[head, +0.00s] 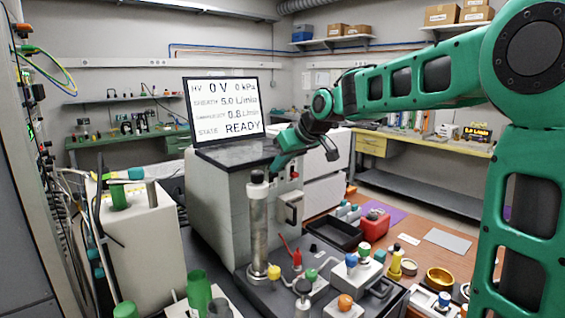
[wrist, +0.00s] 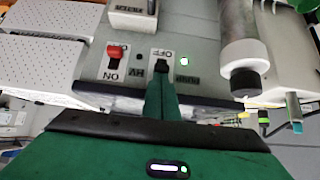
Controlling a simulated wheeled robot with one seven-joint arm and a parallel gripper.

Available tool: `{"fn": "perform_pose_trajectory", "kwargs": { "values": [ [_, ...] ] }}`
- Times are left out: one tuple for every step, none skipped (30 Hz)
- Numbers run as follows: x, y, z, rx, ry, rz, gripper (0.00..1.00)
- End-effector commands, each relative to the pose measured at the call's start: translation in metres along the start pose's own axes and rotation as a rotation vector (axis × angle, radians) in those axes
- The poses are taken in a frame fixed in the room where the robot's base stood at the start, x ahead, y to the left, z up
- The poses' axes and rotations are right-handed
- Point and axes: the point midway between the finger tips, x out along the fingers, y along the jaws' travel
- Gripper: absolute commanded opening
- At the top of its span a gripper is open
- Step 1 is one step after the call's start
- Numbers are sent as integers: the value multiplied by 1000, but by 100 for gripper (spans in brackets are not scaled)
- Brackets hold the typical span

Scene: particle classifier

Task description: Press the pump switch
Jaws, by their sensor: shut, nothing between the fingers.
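In the wrist view the instrument panel shows upside down. The pump switch (wrist: 161,66) is a small black lever on a white plate, with an OFF label on it and a lit green lamp (wrist: 184,61) beside it. My gripper (wrist: 161,82) is shut and empty, its tips at the lever's lower edge in the picture; I cannot tell whether they touch it. In the head view my gripper (head: 278,168) is at the panel side of the white instrument (head: 225,195), and it hides the pump switch.
The red HV switch (wrist: 114,54) sits just left of the pump switch in the wrist view. A metal cylinder with a black cap (wrist: 243,82) stands to the right. The monitor (head: 224,107) reads READY, 0 V and 0 kPa.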

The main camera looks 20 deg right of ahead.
Motion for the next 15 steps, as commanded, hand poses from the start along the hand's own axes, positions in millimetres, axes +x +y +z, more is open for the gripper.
{"fn": "perform_pose_trajectory", "kwargs": {
  "values": [
    [1, 0, 0, 0, 0, 0, 0],
    [1, 0, 0, 0, 1, 0, 0],
    [1, 0, 0, 0, 1, 0, 0],
    [1, 0, 0, 0, 1, 0, 0],
    [1, 0, 0, 0, 1, 0, 0],
    [1, 0, 0, 0, 1, 0, 0],
    [1, 0, 0, 0, 1, 0, 0],
    [1, 0, 0, 0, 0, 0, 0],
    [1, 0, 0, 0, 0, 0, 0],
    [2, 0, 0, 0, 0, 0, 0],
    [2, 0, 2, 0, 0, 0, 0],
    [5, 0, 4, 1, -1, 0, 0],
    [8, 0, 7, 1, -2, 0, 0],
    [10, 0, 10, 1, -4, 0, 0],
    [14, 0, 14, 1, -3, 0, 0]
  ]
}}
